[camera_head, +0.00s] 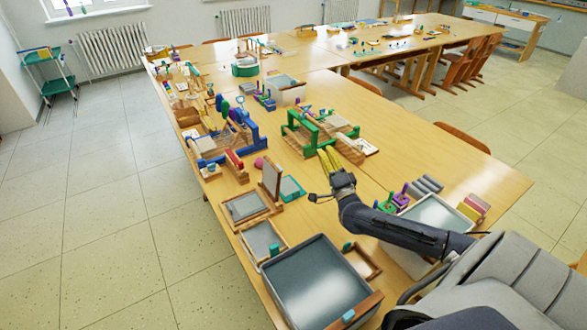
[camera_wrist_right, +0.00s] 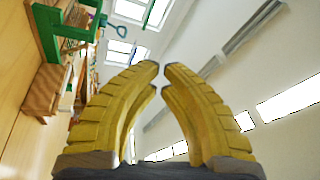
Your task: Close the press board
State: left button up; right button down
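A small hinged board, which looks like the press board, stands open left of my right gripper in the head view. Its brown wooden panel (camera_head: 271,178) is raised upright, and a teal-edged grey plate (camera_head: 291,188) lies flat beside it. I cannot tell how the two are joined. My right gripper (camera_head: 326,157) has yellow fingers and is beyond and right of the board, near the green-framed device. In the right wrist view its fingertips (camera_wrist_right: 160,66) nearly meet, with nothing between them. My left gripper is not in view.
A green-framed device (camera_head: 302,131) stands just beyond my right gripper. A blue-framed device (camera_head: 228,139) stands at the left edge. Grey-topped trays (camera_head: 311,285) fill the near table. Colored blocks (camera_head: 473,207) lie right of my forearm. Bare tabletop (camera_head: 400,110) is free beyond.

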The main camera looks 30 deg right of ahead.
aim_at(274, 179)
jog(key=a+f+m+g+h, duration=0.1)
jog(key=a+f+m+g, duration=0.3)
jog(key=a+f+m, duration=0.45)
jog(key=w+f+n, duration=0.1)
jog(key=w+n, duration=0.1)
jog(key=w, duration=0.7)
jog(key=shift+w+d+n, duration=0.35)
jog(key=shift+w+d, duration=0.05)
jog(key=shift+a, duration=0.1)
